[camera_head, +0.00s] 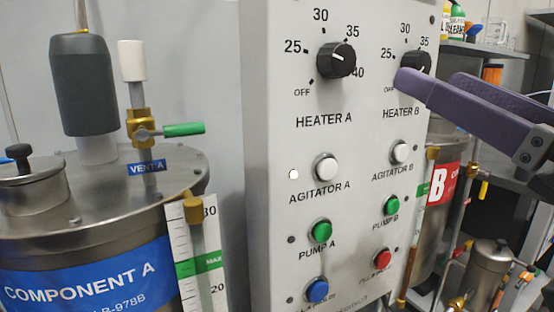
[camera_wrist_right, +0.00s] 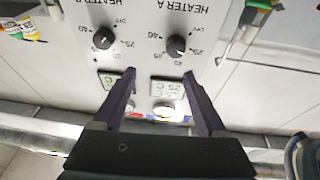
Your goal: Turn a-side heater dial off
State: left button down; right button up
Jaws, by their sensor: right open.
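The heater A dial (camera_head: 336,61) is a black knob on the upper left of the grey panel, with a printed scale from OFF to 40. I cannot clearly read where it points. It also shows in the right wrist view (camera_wrist_right: 176,45), where the panel appears upside down. My right gripper (camera_head: 428,78) has purple fingers, spread apart and empty, in front of the heater B side. In the right wrist view its fingertips (camera_wrist_right: 159,72) are apart from both dials, nearer heater A's. My left gripper is not in view.
The heater B dial (camera_head: 416,62) is partly hidden behind my right gripper. Below are white agitator buttons, green pump buttons (camera_head: 320,230), a red and a blue button. The component A tank (camera_head: 90,225) stands left; the B tank (camera_head: 436,200) stands right.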

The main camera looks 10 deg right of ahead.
aim_at(345, 61)
jog(key=w+a, duration=0.1)
jog(key=w, duration=0.1)
jog(key=w+a+r+y, duration=0.1)
jog(key=w+a, duration=0.1)
jog(key=w, duration=0.1)
jog(key=w+a+r+n+y, duration=0.1)
jog(key=w+a, duration=0.1)
jog(key=w, duration=0.1)
jog(key=shift+w, duration=0.25)
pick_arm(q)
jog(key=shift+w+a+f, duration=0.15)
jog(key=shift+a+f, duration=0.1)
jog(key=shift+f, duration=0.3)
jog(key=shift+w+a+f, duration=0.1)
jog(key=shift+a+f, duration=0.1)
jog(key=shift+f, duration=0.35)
pick_arm(e)
jog(key=shift+f, duration=0.1)
grip_shut()
